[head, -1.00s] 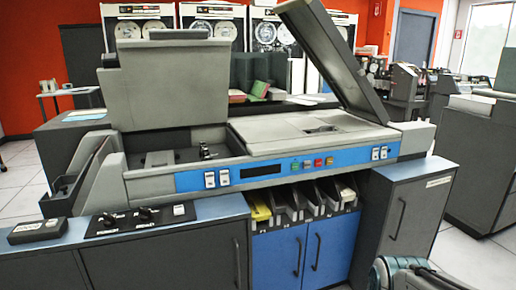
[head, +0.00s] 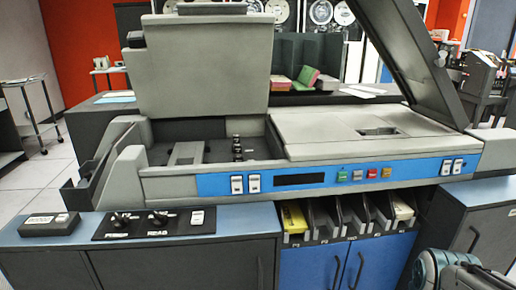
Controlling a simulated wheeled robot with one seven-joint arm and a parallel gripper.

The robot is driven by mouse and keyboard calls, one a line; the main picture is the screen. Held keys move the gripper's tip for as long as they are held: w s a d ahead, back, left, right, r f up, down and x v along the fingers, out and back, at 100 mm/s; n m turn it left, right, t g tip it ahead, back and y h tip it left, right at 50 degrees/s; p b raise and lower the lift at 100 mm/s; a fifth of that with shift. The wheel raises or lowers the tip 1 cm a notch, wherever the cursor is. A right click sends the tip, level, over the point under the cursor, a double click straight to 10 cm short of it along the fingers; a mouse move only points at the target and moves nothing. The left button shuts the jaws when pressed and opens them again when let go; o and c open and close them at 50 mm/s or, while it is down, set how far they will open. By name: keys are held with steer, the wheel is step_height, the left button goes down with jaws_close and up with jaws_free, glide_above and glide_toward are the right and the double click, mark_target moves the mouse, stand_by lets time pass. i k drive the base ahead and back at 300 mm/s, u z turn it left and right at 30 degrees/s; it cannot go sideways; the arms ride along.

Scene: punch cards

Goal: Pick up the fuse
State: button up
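I cannot make out a fuse for certain in the head view. A grey card machine (head: 300,210) with a blue front panel stands ahead, with its left lid raised upright and its right lid tilted up. In its open left bay is a small upright stack of dark cylindrical parts (head: 237,147); I cannot tell what they are. Only a grey and teal rounded part of my arm shows at the lower right corner. My gripper is not in view.
A small dark box (head: 50,224) and a black switch panel (head: 155,222) lie on the blue-topped cabinet at left. Card pockets (head: 345,217) sit under the machine, the leftmost with yellow cards. Red and green card stacks (head: 308,78) stand behind. Floor shows at left.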

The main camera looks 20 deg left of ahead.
mark_target(238, 147)
steer(key=u, duration=0.55)
steer(key=i, duration=0.5)
steer(key=u, duration=0.65)
